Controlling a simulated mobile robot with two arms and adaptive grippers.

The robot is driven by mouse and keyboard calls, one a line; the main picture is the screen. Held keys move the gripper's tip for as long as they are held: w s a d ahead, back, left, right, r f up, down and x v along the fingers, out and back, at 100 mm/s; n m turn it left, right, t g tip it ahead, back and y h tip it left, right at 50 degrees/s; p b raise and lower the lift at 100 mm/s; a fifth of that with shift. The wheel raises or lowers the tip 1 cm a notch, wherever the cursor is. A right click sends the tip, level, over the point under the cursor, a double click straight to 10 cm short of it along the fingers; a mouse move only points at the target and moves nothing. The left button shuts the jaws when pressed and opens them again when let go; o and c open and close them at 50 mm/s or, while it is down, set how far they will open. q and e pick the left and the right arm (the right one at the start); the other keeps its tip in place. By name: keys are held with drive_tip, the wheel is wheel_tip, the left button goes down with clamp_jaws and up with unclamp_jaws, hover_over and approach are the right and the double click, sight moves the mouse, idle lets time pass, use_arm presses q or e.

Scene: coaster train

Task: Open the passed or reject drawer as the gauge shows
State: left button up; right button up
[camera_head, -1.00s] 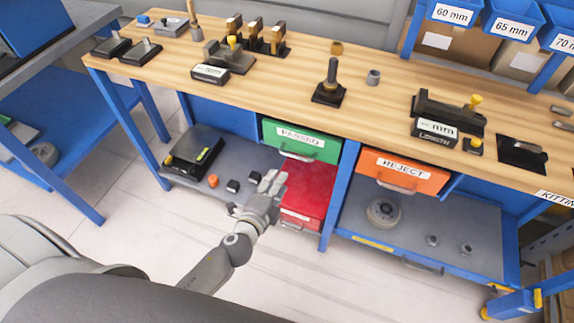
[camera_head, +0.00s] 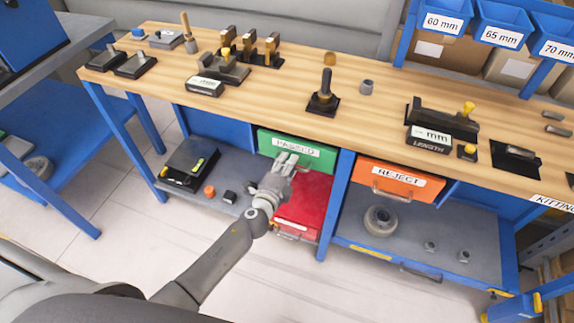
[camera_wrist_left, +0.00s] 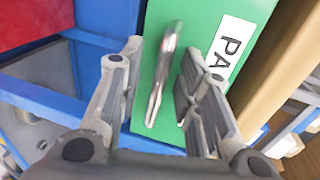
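The green PASSED drawer (camera_head: 318,155) sits under the bench top and looks closed. Its metal handle (camera_wrist_left: 162,75) shows in the left wrist view between the fingers of my left gripper (camera_wrist_left: 152,85). The fingers are apart, one on each side of the handle, and do not visibly press on it. In the head view my left gripper (camera_head: 285,165) is just in front of the green drawer. The orange REJECT drawer (camera_head: 425,185) looks closed, with its handle (camera_head: 390,193) clear. The length gauge (camera_head: 430,138) stands on the bench; its reading is too small to tell. My right gripper is not in view.
A red bin (camera_head: 305,205) stands below the green drawer, close to my left wrist. A blue bench leg (camera_head: 337,200) separates the two drawers. A round flanged part (camera_head: 380,219) and small nuts lie on the right lower shelf. The floor in front is clear.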

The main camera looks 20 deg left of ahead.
use_arm(q)
drive_tip(key=shift+w, duration=0.15)
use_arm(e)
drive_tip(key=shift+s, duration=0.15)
use_arm(q)
clamp_jaws()
drive_tip(key=shift+f, duration=0.1)
